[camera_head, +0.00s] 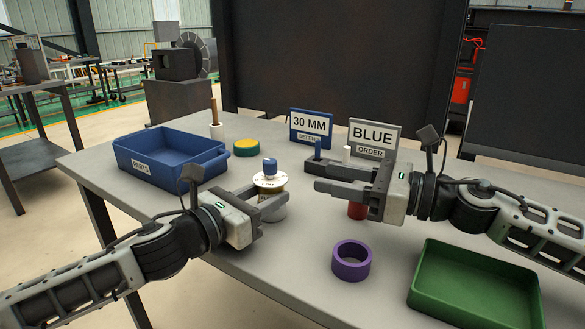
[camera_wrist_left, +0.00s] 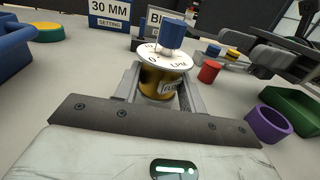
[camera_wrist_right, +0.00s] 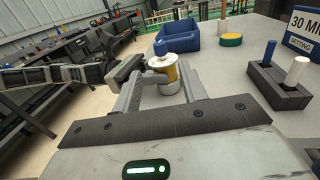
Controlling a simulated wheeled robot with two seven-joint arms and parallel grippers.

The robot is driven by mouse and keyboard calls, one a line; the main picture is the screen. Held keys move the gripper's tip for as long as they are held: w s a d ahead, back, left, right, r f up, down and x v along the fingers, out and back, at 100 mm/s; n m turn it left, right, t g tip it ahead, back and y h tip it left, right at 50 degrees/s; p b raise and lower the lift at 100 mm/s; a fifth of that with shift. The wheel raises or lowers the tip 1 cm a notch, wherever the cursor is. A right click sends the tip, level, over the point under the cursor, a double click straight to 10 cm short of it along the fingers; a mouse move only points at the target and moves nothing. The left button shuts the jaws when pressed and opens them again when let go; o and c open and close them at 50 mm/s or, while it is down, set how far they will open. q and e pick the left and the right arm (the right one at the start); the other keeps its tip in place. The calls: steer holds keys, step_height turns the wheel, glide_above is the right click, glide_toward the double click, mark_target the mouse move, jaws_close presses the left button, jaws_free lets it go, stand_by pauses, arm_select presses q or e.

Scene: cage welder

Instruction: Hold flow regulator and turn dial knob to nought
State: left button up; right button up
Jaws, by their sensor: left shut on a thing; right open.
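The flow regulator (camera_head: 270,182) stands on the table, a brass body with a white dial plate and a blue knob (camera_head: 270,166) on top. It also shows in the left wrist view (camera_wrist_left: 164,80), where the plate bears marks including a 0 and "LPM". My left gripper (camera_head: 268,203) is shut on the regulator's body, a finger on each side. My right gripper (camera_head: 318,178) is open and empty, to the right of the regulator at about knob height. In the right wrist view the regulator (camera_wrist_right: 175,65) lies ahead, beyond the open fingers. The knob's pointer is too small to read.
A blue bin (camera_head: 170,160) stands at the left, beside a yellow-green disc (camera_head: 246,147). Signs read "30 MM SETTING" (camera_head: 311,127) and "BLUE ORDER" (camera_head: 373,138). A red cylinder (camera_head: 357,211), a purple ring (camera_head: 351,261) and a green tray (camera_head: 475,286) lie to the right.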

mark_target(270, 160)
steer(key=x, duration=1.2)
jaws_close()
